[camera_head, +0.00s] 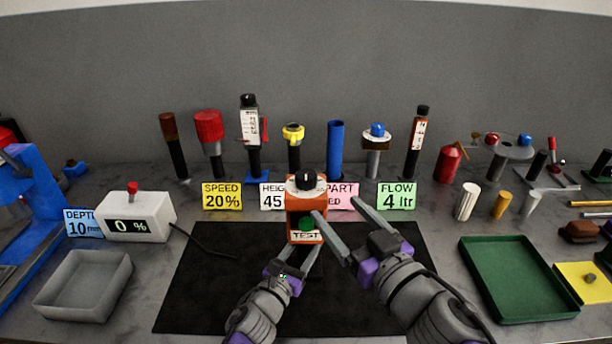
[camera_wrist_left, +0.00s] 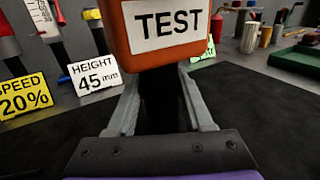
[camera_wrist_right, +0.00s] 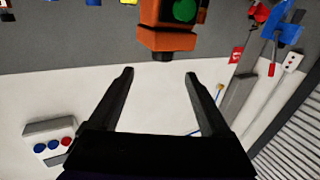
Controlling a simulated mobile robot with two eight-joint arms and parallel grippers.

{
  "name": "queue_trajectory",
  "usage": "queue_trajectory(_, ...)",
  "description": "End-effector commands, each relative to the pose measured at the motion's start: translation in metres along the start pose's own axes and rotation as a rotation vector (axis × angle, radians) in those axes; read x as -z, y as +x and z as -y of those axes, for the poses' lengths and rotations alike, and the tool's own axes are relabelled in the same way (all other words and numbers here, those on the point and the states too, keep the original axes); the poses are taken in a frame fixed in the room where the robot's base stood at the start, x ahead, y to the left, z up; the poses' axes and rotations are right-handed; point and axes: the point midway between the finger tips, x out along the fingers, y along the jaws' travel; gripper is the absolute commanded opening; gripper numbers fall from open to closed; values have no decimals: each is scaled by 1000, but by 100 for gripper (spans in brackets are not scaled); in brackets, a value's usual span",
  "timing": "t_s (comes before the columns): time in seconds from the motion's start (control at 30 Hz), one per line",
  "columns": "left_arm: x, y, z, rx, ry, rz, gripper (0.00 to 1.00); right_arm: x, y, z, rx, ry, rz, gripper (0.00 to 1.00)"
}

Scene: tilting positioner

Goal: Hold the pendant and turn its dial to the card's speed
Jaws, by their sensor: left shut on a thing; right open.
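The pendant (camera_head: 305,225) is an orange box with a black dial (camera_head: 306,181) on top, a green button and a TEST label. My left gripper (camera_head: 302,255) is shut on its lower part and holds it upright above the black mat. The left wrist view shows the pendant (camera_wrist_left: 165,59) above the fingers; its grip is partly hidden. My right gripper (camera_head: 338,208) is open and empty, just right of the pendant. In the right wrist view the pendant (camera_wrist_right: 168,40) lies beyond the open fingertips. The yellow speed card (camera_head: 222,196) reads 20%. The display box (camera_head: 150,208) reads 0 %.
Cards for depth, height, part and flow stand around; the flow card (camera_head: 397,196) reads 4 ltr. Several upright tools line the back. A grey tray (camera_head: 57,312) is left, a green tray (camera_head: 520,316) right. The black mat (camera_head: 200,290) is bare around my arms.

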Motion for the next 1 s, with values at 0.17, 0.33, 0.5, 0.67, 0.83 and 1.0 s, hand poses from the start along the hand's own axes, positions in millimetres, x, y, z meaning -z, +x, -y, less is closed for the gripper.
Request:
queue_trajectory(0.17,0,0,0,0,0,0,0,5,13,4,20,24,-11,82)
queue_trajectory(0.33,0,0,0,0,0,0,0,4,41,5,19,22,-11,82)
queue_trajectory(0.5,0,0,0,0,0,0,0,4,74,5,18,21,-10,82)
queue_trajectory(0.67,0,0,0,0,0,0,0,4,99,5,16,20,-9,82)
queue_trajectory(0.83,0,0,0,0,0,0,0,4,115,5,15,19,-9,82)
queue_trajectory(1.0,0,0,0,0,0,0,0,4,120,5,15,19,-9,82)
